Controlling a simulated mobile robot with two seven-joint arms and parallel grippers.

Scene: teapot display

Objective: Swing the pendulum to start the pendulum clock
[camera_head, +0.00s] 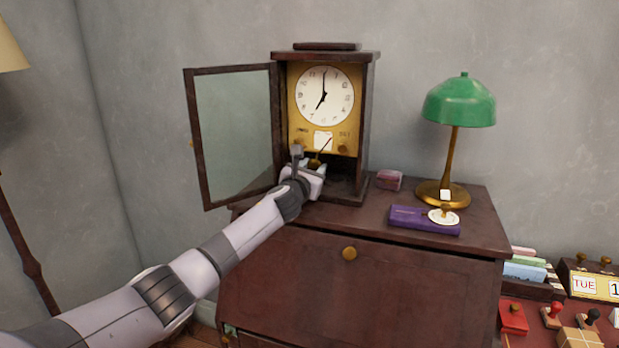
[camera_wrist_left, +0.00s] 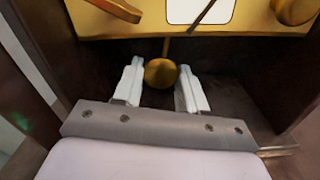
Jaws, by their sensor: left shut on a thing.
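The pendulum clock (camera_head: 368,110) stands on the dark wooden desk, with its white dial (camera_head: 325,96) facing me. Its glass door (camera_head: 233,135) is swung open to the left. My left gripper (camera_head: 312,168) reaches into the lower part of the case. In the left wrist view the round brass pendulum bob (camera_wrist_left: 161,73) sits between the two white fingers of my left gripper (camera_wrist_left: 160,84), which is shut on it. The pendulum rod (camera_wrist_left: 166,47) rises above the bob. In the head view the hand partly hides the bob. My right gripper is not in view.
A green lamp (camera_head: 459,103) stands on the desk to the right. A small pink box (camera_head: 389,180) and a purple case (camera_head: 410,218) lie nearby. Inside the clock, brass knobs (camera_wrist_left: 295,10) sit above the fingers. Dark case walls (camera_wrist_left: 304,95) close in on the sides.

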